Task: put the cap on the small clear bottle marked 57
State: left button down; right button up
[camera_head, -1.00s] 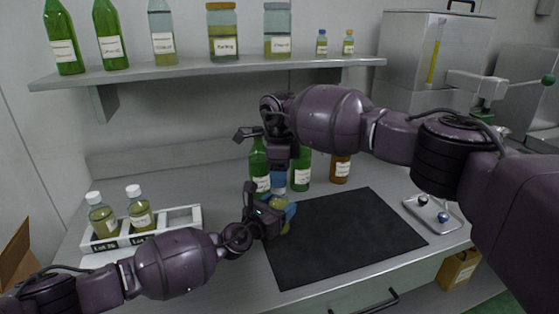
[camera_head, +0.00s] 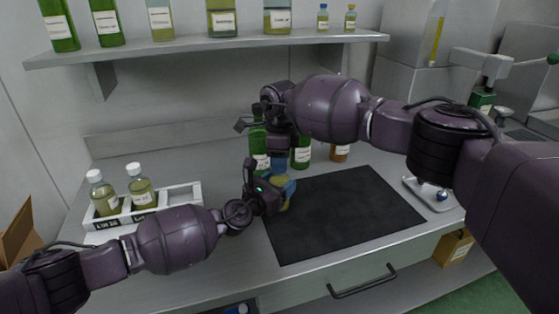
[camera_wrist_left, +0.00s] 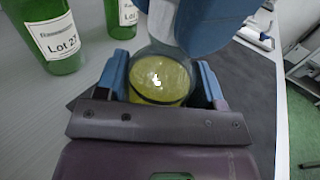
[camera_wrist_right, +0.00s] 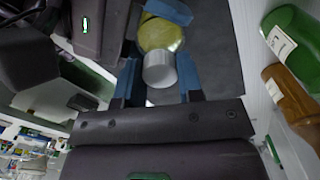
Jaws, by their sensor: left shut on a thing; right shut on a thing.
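A small clear bottle with yellow-green oil (camera_wrist_left: 160,80) is held between the blue fingers of my left gripper (camera_head: 272,192) above the bench near the dark mat's left edge. It also shows in the right wrist view (camera_wrist_right: 161,34). Its label is not readable. My right gripper (camera_head: 279,164) comes down from above and is shut on a silver-grey cap (camera_wrist_right: 160,70). The cap is in line with the bottle and right at its top; I cannot tell whether it is seated. In the left wrist view the right gripper's blue fingers (camera_wrist_left: 200,25) hide the bottle's mouth.
A white rack (camera_head: 180,196) with two white-capped bottles stands at left. Green bottles (camera_head: 261,150) and a brown bottle (camera_head: 340,153) stand behind my grippers. The dark mat (camera_head: 345,215) is bare. A metal tray (camera_head: 432,196) lies at right, and a shelf (camera_head: 210,45) runs above.

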jog(key=m, duration=0.5)
jog(key=o, duration=1)
jog(key=shift+r, duration=0.15)
jog(key=shift+r, duration=2.1)
jog(key=shift+c, duration=0.3)
